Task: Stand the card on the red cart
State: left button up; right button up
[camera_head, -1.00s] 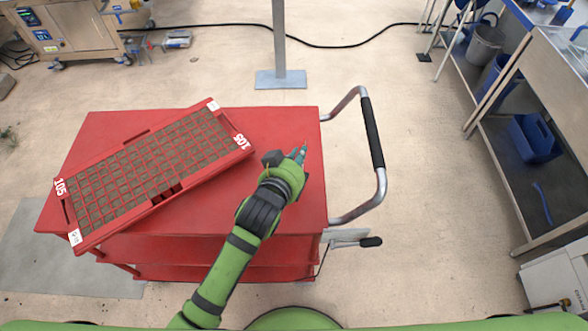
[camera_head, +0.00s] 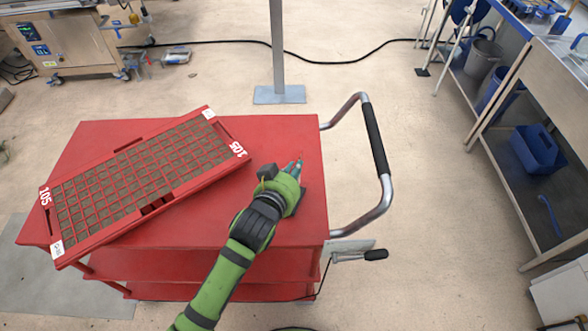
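The red cart (camera_head: 285,225) fills the middle left of the view, with its flat top facing up. My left gripper (camera_head: 294,166) is over the right part of the cart top, pointing away from me. Its fingers are small and partly hidden by the wrist, so I cannot tell whether they are open or shut. I cannot make out a separate card; it may be hidden by the gripper. A dark patch shows beside the wrist, and I cannot tell what it is. My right gripper is out of view.
A red seed tray (camera_head: 96,239) marked 105 lies slanted on the cart's left side, with small white labels at its corners. The cart's black-gripped handle (camera_head: 374,140) rises at the right. A post base (camera_head: 279,95) stands behind. Clear cart top surrounds the gripper.

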pick_arm(q)
jog(key=shift+o, duration=1.3)
jog(key=b+v, duration=0.1)
jog(key=v, duration=1.1)
jog(key=shift+r, duration=0.1)
